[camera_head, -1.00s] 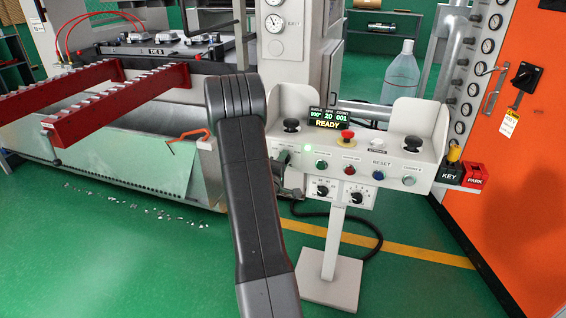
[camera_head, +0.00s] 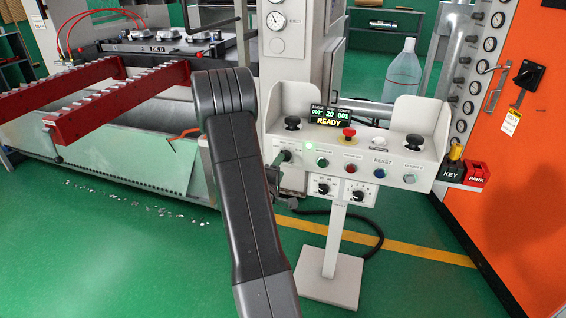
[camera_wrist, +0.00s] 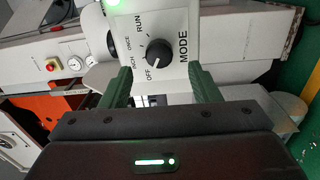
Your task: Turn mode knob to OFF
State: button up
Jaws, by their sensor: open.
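The mode knob (camera_wrist: 158,52) is a black round knob on a white panel, with OFF, INCH, ONCE and RUN printed around it and MODE beside it. The lettering is turned sideways in the wrist view.
A green lamp (camera_head: 309,147) glows beside the gripper. The display (camera_head: 329,116) reads READY. A red mushroom button (camera_head: 348,133), black joystick knobs and two lower dials (camera_head: 323,188) are on the console. A red-armed machine (camera_head: 110,105) stands left, an orange cabinet (camera_head: 520,200) right.

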jog(key=v, duration=0.8)
jog(key=shift+s, duration=0.3)
jog(key=shift+w, duration=0.1)
jog(key=x, duration=1.3)
jog(key=shift+w, duration=0.35)
jog(key=shift+s, duration=0.15)
